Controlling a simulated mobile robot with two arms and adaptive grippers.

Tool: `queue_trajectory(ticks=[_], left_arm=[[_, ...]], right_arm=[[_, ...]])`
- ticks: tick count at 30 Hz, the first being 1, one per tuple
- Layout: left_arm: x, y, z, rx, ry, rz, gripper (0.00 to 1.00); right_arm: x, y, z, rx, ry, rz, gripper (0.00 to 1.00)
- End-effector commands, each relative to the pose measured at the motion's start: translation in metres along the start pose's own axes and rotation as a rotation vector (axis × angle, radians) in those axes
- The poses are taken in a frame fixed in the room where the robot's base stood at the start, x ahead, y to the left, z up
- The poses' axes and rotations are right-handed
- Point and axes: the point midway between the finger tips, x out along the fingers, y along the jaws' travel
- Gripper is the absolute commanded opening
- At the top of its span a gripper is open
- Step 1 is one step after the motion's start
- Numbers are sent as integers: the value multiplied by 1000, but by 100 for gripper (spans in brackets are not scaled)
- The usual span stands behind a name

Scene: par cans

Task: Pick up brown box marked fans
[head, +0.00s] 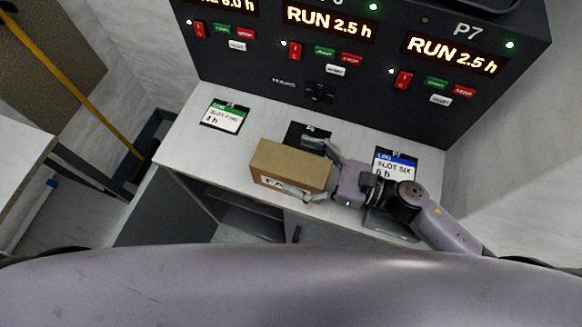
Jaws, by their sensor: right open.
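The brown box (285,163) sits on the light grey counter near its front edge. A white label on its front face shows the letters "FA", with the rest covered by a finger. My right gripper (311,168) comes in from the right with its fingers spread around the box's right end. One finger is at the back of the box and the other is at the front, over the label. The jaws are open, and I cannot tell whether the fingers touch the box. My left gripper is not in view.
The counter (185,145) holds a green-topped card (225,116) on the left and a blue-topped card (396,165) on the right. A dark panel (330,70) with lit displays, switches and buttons stands behind.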

Motion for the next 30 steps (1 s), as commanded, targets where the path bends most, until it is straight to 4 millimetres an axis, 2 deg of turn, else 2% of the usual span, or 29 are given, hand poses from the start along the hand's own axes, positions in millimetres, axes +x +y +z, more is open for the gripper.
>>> queue_trajectory(ticks=[2,27,30], left_arm=[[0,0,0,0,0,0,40],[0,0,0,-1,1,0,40],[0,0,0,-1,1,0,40]], right_arm=[[0,0,0,0,0,0,82],[-1,0,0,1,0,0,26],[0,0,1,1,-2,0,24]])
